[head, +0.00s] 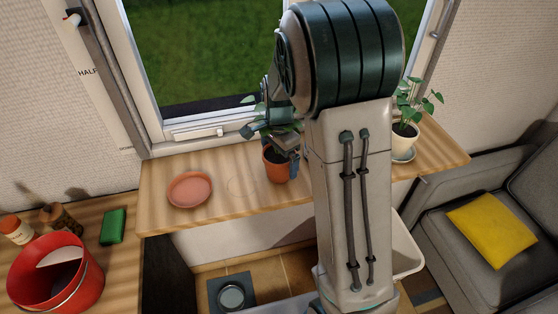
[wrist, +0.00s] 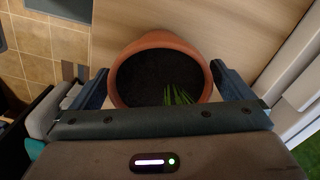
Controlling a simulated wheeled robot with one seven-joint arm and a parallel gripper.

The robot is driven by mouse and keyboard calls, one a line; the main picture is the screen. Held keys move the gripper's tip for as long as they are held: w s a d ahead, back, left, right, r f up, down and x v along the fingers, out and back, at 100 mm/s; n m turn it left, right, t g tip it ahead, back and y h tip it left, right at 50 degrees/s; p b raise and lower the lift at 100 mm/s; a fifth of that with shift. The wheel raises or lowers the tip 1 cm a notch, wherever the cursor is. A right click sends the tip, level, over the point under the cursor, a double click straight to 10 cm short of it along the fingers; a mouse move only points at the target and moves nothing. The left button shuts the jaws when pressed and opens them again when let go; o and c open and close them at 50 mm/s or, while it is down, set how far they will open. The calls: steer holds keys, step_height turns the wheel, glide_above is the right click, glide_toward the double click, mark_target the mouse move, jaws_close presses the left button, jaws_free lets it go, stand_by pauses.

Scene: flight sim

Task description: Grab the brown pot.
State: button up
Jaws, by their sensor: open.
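The brown pot (head: 276,168) is a terracotta pot with a green plant, standing on the wooden windowsill shelf (head: 228,217) in the head view. In the wrist view the pot (wrist: 160,42) is seen from above, with dark soil and a few green leaves. My gripper (wrist: 160,82) is open, with one blue finger on each side of the pot's rim. The fingers look close to the rim; I cannot tell whether they touch it. In the head view my gripper (head: 283,155) is at the pot, and my arm hides part of the shelf.
A terracotta saucer (head: 190,189) lies on the shelf to the left. A white pot (head: 404,139) with a plant stands at the right. The window (head: 205,132) is behind. A red bucket (head: 55,270) and a green block (head: 114,226) are on the left counter.

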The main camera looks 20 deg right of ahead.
steer(key=shift+f, duration=0.65)
steer(key=shift+r, duration=0.1)
steer(key=c, duration=1.3)
